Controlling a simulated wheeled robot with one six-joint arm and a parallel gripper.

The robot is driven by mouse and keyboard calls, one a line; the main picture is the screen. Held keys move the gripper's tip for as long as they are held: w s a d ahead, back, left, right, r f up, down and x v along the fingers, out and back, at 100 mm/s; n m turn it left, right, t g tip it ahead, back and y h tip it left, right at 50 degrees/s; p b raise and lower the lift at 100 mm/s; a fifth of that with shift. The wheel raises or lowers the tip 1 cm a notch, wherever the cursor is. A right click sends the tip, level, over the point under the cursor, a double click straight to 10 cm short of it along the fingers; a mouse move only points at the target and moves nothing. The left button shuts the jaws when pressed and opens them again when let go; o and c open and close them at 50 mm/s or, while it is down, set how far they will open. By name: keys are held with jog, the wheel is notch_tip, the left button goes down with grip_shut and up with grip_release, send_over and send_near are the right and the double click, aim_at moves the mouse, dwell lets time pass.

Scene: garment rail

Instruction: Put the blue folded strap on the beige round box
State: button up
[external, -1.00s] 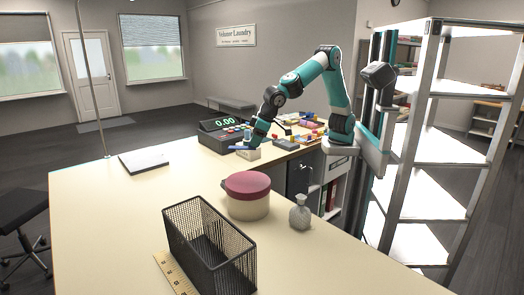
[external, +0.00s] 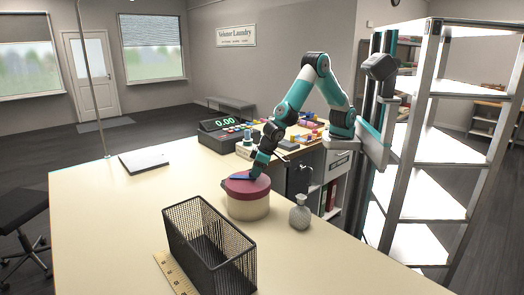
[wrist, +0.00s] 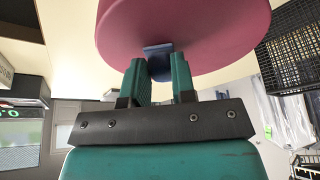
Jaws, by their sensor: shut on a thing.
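The beige round box (external: 248,208) stands on the counter and has a dark red lid, which fills the top of the wrist view (wrist: 215,25). My gripper (external: 252,175) points down at the lid's far side. It is shut on the blue folded strap (external: 240,177), which juts out to the left of the fingers over the lid. In the wrist view, the strap's blue end (wrist: 158,50) shows between the two teal fingers of my gripper (wrist: 158,75). I cannot tell whether the strap touches the lid or is slightly above it.
A black mesh basket (external: 208,245) stands in front of the box, with a wooden ruler (external: 178,278) beside it. A small grey bottle (external: 300,213) is right of the box. A cash register (external: 222,135) stands behind.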

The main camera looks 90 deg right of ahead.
jog(key=shift+f, duration=0.1)
jog(key=shift+f, duration=0.15)
jog(key=o, duration=0.9)
jog(key=shift+r, duration=0.5)
jog(key=b+v, duration=0.2)
jog(key=v, duration=0.9)
jog(key=shift+s+r+b, duration=0.25)
jog(key=shift+b, duration=0.15)
